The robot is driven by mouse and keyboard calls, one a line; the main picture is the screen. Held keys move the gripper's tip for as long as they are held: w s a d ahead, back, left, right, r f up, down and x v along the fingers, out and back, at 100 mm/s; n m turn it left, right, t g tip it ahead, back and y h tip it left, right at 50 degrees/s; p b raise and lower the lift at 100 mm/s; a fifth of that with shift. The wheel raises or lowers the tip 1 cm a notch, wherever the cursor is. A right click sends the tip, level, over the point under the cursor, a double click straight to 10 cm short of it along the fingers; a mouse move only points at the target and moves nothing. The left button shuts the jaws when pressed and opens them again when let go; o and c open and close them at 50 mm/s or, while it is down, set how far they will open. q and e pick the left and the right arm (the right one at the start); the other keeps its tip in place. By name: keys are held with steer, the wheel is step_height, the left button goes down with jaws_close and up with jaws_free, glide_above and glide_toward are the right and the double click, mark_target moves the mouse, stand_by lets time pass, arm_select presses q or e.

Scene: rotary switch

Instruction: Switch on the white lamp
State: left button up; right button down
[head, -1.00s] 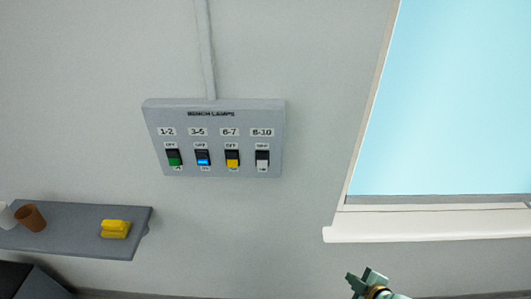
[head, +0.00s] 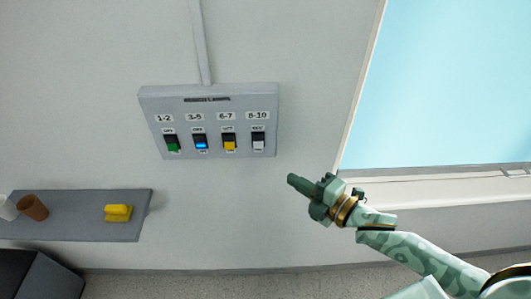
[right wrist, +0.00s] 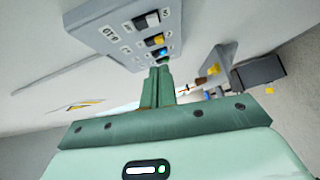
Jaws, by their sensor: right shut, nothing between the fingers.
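A grey switch panel (head: 208,93) is mounted on the wall, with several rocker switches in a row under number labels. From left they are a green switch (head: 172,144), a blue lit switch (head: 200,142), a yellow switch (head: 229,142) and a white switch (head: 258,141) under the label 8-10. The white switch also shows in the right wrist view (right wrist: 147,20). My right gripper (head: 292,180) is shut and empty, below and right of the panel, apart from it. In the right wrist view its closed fingers (right wrist: 158,70) point toward the panel. My left gripper is not in view.
A grey shelf (head: 85,224) at lower left holds a brown cup (head: 33,207), a white cup (head: 6,207) and a yellow item (head: 118,212). A window (head: 455,90) with a white sill (head: 440,190) is at right. A conduit (head: 200,40) runs up from the panel.

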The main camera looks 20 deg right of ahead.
steer(key=p, duration=0.2)
glide_toward(254, 147)
steer(key=a, duration=0.4)
steer(key=w, duration=0.1)
steer(key=w+d, duration=0.1)
steer(key=w, duration=0.3)
steer(key=shift+d+f, duration=0.15)
steer(key=shift+f, duration=0.25)
